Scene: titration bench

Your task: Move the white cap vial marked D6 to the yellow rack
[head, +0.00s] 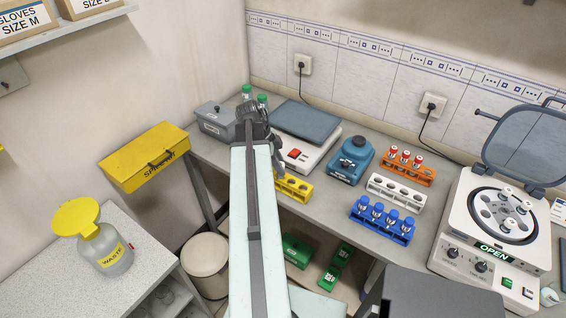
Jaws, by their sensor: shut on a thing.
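My arm reaches up the middle of the head view, and my gripper (254,112) is at its far end, above the bench near the balance. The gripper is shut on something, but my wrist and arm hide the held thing. The yellow rack (296,192) stands on the bench just right of my arm. Its left end is hidden behind the arm, and the visible holes look empty. Several white cap vials (507,193) sit in the open centrifuge (456,235) at the right. Their marks are too small to read, so I cannot pick out D6.
A white rack (396,192), an orange rack (409,168) with red cap vials and a blue rack (381,222) with blue cap vials stand right of the yellow rack. Green cap bottles (247,92) are at the back left.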

